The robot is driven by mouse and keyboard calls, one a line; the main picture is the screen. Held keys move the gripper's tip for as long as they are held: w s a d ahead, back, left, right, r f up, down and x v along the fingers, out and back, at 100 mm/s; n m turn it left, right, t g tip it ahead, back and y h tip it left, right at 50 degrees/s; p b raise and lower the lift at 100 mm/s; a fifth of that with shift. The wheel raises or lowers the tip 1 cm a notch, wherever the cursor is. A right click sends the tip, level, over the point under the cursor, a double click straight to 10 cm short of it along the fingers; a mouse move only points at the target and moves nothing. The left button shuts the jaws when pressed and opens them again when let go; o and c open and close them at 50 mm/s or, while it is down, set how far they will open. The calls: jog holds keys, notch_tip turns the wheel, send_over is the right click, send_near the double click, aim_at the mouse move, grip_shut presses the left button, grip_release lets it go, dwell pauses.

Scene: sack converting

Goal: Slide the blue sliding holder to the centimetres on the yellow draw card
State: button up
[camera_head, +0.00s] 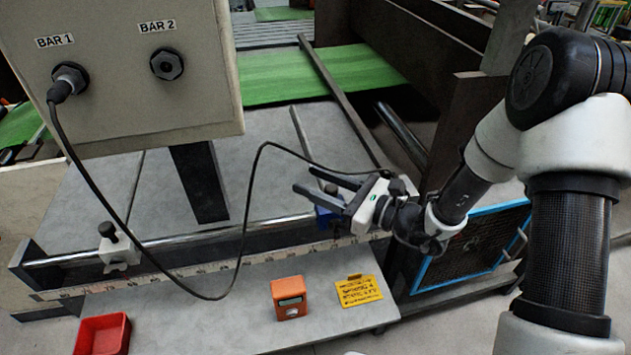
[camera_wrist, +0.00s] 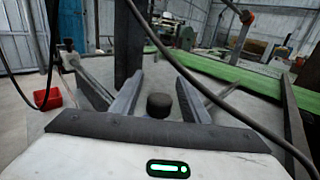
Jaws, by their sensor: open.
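The blue sliding holder (camera_head: 325,216) sits on the chrome rail, at its right part, partly hidden by my gripper. My gripper (camera_head: 304,180) is open, its dark fingers reaching left above the holder. In the wrist view a black knob (camera_wrist: 158,105) stands between the spread fingers (camera_wrist: 159,80), apart from both; it looks like the holder's knob. The yellow draw card (camera_head: 358,291) lies on the grey ledge at front right; its print is too small to read. A ruler strip (camera_head: 200,266) runs along below the rail, its numbers unreadable.
A white holder (camera_head: 119,251) with a black knob sits on the rail's left part. A black cable (camera_head: 247,190) hangs from the control box (camera_head: 120,100) and passes by my gripper. An orange device (camera_head: 289,298) and a red bin (camera_head: 103,335) stand on the front ledge.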

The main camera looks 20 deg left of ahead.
jog(key=shift+c, duration=0.5)
grip_shut()
jog(key=s+a, duration=0.2)
jog(key=a, duration=0.1)
jog(key=a+b, duration=0.1)
jog(key=shift+s+a, duration=0.15)
jog(key=shift+s, duration=0.25)
jog(key=shift+o, duration=0.5)
grip_release()
